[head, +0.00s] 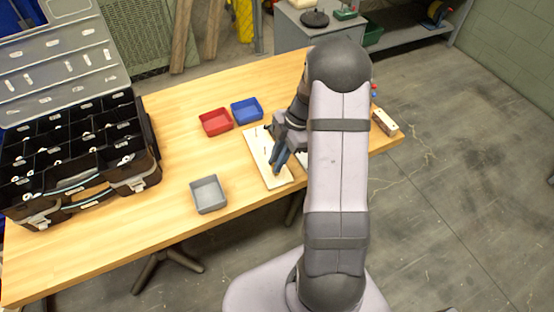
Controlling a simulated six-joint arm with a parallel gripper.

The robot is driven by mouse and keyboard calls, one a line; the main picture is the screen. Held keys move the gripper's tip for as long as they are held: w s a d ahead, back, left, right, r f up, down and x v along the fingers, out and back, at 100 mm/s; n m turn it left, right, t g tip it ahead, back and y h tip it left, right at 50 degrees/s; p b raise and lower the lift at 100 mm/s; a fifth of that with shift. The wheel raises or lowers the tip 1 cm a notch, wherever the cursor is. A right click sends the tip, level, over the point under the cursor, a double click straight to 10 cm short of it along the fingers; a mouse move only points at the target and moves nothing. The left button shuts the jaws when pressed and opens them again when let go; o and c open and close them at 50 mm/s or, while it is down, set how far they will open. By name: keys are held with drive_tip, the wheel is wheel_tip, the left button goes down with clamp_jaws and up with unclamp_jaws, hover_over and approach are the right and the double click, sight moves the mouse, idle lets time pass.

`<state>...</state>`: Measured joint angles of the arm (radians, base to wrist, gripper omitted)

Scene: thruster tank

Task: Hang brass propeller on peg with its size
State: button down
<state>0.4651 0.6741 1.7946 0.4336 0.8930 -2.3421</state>
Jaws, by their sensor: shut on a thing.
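My gripper (276,169) is low over a pale flat board (279,181) on the wooden table, with its fingers pointing down. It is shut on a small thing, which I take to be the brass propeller. The thing is too small and too hidden between the fingers to make out its shape or colour. Small thin marks or pegs show on the board, but their sizes cannot be told. My arm covers the right side of the board. I cannot tell whether the held thing touches a peg.
A red bin (215,122), a blue bin (246,110) and a grey bin (208,195) stand left of the board. A black compartment case (147,168) with its lid open fills the table's left. A small wooden block (385,122) lies at the right edge. Bare table (172,130) lies between.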

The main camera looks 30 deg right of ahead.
drive_tip(key=shift+f+b, duration=1)
drive_tip(key=shift+b, duration=0.15)
idle(0.4)
drive_tip(key=c, duration=1.6)
unclamp_jaws()
drive_tip(key=shift+r, duration=0.1)
drive_tip(key=v, duration=0.3)
drive_tip(key=p+v, duration=0.1)
drive_tip(key=v, duration=0.3)
drive_tip(key=a+v, duration=0.1)
drive_tip(key=v, duration=0.3)
drive_tip(key=shift+a+r, duration=0.1)
drive_tip(key=shift+r, duration=0.15)
